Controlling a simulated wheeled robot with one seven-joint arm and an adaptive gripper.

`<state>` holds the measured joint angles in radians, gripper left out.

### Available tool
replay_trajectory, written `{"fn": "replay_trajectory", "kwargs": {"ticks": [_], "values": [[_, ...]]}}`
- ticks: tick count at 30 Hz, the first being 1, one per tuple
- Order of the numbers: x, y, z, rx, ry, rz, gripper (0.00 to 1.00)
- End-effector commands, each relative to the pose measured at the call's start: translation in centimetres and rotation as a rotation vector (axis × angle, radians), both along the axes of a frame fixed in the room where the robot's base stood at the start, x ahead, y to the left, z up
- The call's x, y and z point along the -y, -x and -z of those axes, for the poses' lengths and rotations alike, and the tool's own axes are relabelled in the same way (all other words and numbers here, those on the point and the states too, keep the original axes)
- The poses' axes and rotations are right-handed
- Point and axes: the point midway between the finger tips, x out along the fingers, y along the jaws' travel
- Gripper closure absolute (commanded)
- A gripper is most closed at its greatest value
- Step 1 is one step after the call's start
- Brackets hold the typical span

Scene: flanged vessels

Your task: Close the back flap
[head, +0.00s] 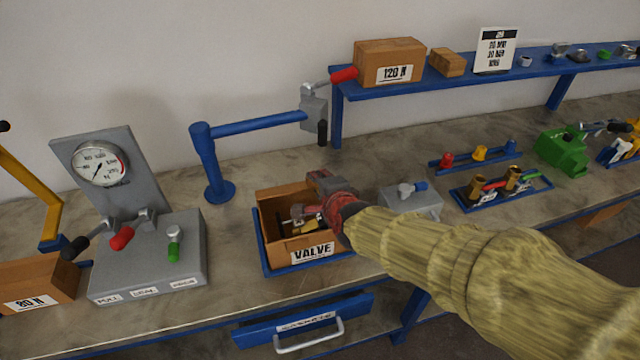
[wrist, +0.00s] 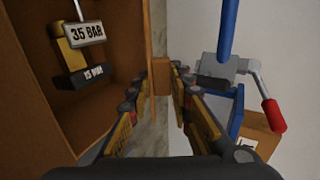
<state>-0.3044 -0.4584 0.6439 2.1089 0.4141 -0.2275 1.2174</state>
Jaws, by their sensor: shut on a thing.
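An open brown cardboard box (head: 280,243) with a VALVE label stands in a blue tray (head: 264,262) on the bench. Its inside (wrist: 28,90) fills the left of the wrist view, where an object tagged 35 BAR (wrist: 70,50) shows. My red gripper (head: 303,213) is over the right part of the box in the head view and hides some of it. In the wrist view my gripper (wrist: 162,78) has its fingers on both sides of a narrow piece of cardboard (wrist: 161,72), which seems to be the back flap. Its full shape and angle are hidden.
A blue post with an arm (head: 208,160) stands behind the box. A grey gauge stand (head: 150,260) is to the left, a grey block (head: 412,204) to the right. A blue shelf (head: 385,90) runs along the back. A blue drawer (head: 300,325) sits below the bench front.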

Motion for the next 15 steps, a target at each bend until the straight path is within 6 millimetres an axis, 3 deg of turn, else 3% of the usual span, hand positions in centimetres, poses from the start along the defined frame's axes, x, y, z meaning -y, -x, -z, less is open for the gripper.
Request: {"fn": "replay_trajectory", "kwargs": {"ticks": [5, 6, 15], "values": [[0.01, -0.02, -0.05, 0.001, -0.001, 0.000, 1.00], [0.00, -0.03, -0.05, 0.001, -0.001, 0.000, 0.78], [0.01, -0.02, -0.03, 0.000, 0.000, 0.000, 0.64]]}}
